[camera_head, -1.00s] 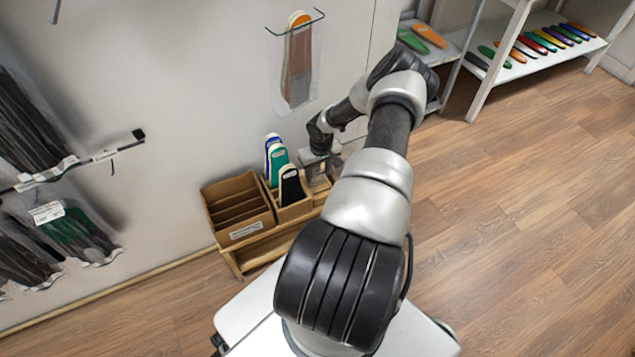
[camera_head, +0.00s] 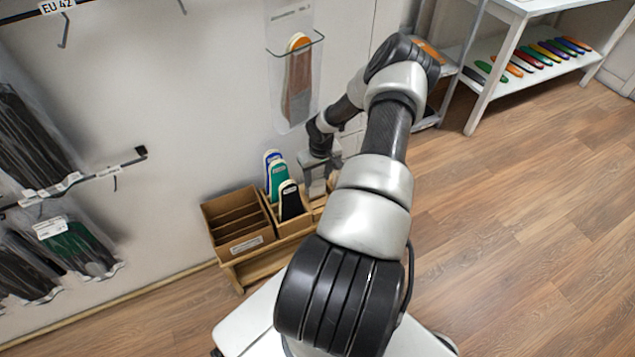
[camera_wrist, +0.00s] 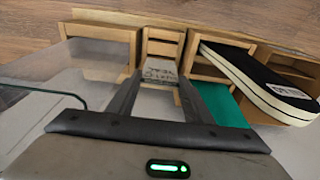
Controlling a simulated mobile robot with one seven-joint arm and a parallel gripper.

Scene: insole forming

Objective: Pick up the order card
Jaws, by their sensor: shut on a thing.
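The order card (camera_wrist: 161,70) is a small pale card with dark handwriting, seen in the wrist view. My gripper (camera_wrist: 160,80) is shut on it, with one dark finger at each side of the card. Behind the card is a narrow slot of the wooden stand. In the head view my gripper (camera_head: 318,182) is over the right end of the wooden stand (camera_head: 262,267), and I cannot make out the card there.
Blue, green and black insoles (camera_head: 290,203) stand in the holder left of my gripper. A divided cardboard box (camera_head: 237,222) is further left. A clear wall pocket with an insole (camera_head: 298,85) hangs above. A shelf with coloured insoles (camera_head: 535,60) stands right. The floor is clear.

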